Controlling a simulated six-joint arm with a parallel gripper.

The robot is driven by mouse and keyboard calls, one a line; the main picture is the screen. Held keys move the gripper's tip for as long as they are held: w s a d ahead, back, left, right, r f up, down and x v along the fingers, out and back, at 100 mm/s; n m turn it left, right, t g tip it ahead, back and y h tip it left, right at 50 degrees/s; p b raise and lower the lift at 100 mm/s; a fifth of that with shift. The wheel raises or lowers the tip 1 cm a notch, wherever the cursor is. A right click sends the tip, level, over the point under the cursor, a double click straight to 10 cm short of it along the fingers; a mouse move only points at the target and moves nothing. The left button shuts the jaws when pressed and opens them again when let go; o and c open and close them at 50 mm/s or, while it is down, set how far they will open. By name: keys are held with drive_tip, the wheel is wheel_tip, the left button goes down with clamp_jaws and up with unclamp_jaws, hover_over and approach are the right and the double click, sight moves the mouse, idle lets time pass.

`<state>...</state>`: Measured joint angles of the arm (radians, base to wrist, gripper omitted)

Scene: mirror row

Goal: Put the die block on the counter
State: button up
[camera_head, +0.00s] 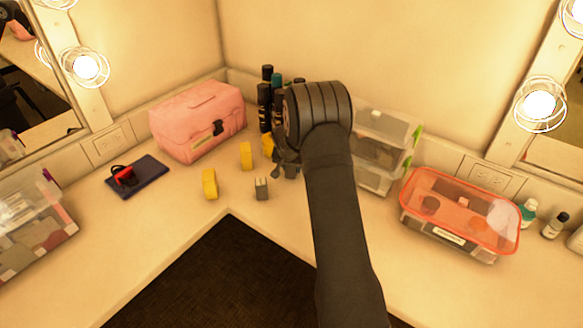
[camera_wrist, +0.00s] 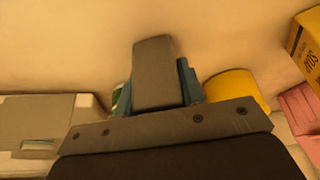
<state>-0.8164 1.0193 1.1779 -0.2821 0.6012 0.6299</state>
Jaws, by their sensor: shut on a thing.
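My gripper (camera_head: 287,165) is low over the counter (camera_head: 215,235), partly hidden by my dark arm in the head view. In the wrist view a grey finger (camera_wrist: 154,75) covers most of what it grips. Blue-teal edges (camera_wrist: 187,82) show beside the finger; I cannot tell whether they belong to the die block. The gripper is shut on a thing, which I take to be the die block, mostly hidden. I cannot tell whether it touches the counter.
A yellow block (camera_head: 246,155), another yellow block (camera_head: 209,184) and a small grey block (camera_head: 261,188) stand left of the gripper. Behind are a pink case (camera_head: 198,120), dark bottles (camera_head: 265,105) and clear drawers (camera_head: 385,145). An orange-lidded box (camera_head: 460,215) stands right.

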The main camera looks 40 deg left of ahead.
drive_tip(key=shift+f, duration=0.15)
drive_tip(key=o, duration=1.1)
drive_tip(key=v, duration=1.2)
drive_tip(key=x, duration=1.1)
drive_tip(key=shift+w+f, duration=0.15)
drive_tip(key=shift+f, duration=0.1)
drive_tip(key=shift+w+a+r, duration=0.1)
drive_tip(key=shift+a+r, duration=0.05)
drive_tip(key=shift+r, duration=1.4)
